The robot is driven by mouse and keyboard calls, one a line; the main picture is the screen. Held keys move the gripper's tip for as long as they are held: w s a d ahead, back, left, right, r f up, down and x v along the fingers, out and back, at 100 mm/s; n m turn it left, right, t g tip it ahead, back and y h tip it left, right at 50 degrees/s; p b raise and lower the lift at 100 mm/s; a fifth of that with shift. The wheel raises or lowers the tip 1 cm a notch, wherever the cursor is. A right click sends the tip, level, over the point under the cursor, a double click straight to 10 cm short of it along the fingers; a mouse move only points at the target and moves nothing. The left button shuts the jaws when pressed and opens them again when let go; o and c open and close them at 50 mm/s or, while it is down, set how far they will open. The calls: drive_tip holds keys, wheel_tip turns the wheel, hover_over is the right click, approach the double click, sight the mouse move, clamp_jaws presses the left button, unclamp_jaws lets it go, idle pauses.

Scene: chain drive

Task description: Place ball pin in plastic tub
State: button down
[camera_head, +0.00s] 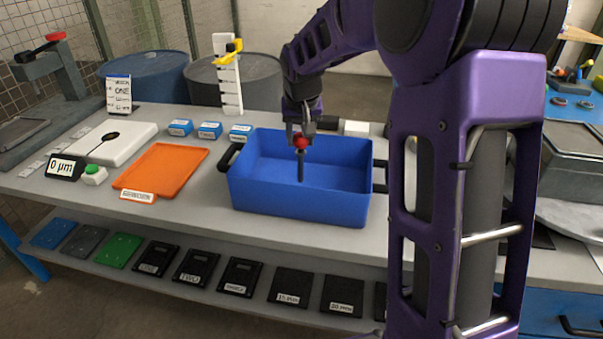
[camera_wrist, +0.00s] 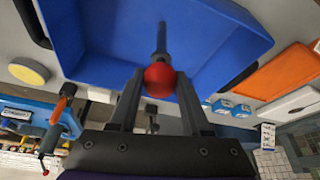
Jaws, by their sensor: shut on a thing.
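The ball pin, a red ball (camera_head: 300,142) with a dark shank, hangs shank down from my gripper (camera_head: 301,128). My gripper is shut on the red ball. In the wrist view the ball (camera_wrist: 159,76) sits between the two fingers (camera_wrist: 160,85), with the shank pointing away from them. The plastic tub (camera_head: 300,205) is a blue open box on the grey bench. In the head view the pin shows in front of the tub's inside; I cannot tell how far its tip is from the floor. The tub (camera_wrist: 95,40) fills the upper wrist view and looks empty.
An orange tray (camera_head: 163,165) lies left of the tub, with a white plate (camera_head: 105,140) beyond it. Small blue boxes (camera_head: 210,130) stand behind. The tub has black handles (camera_head: 229,157). My purple arm covers the bench right of the tub.

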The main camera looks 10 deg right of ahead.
sight(301, 156)
drive_tip(key=shift+f+b, duration=0.45)
drive_tip(key=shift+f, duration=3)
drive_tip(key=shift+c, duration=1.8)
unclamp_jaws()
drive_tip(key=p+v, duration=0.1)
drive_tip(key=v, duration=1.1)
drive_tip(key=shift+p, duration=0.3)
drive_tip(key=shift+s, duration=0.1)
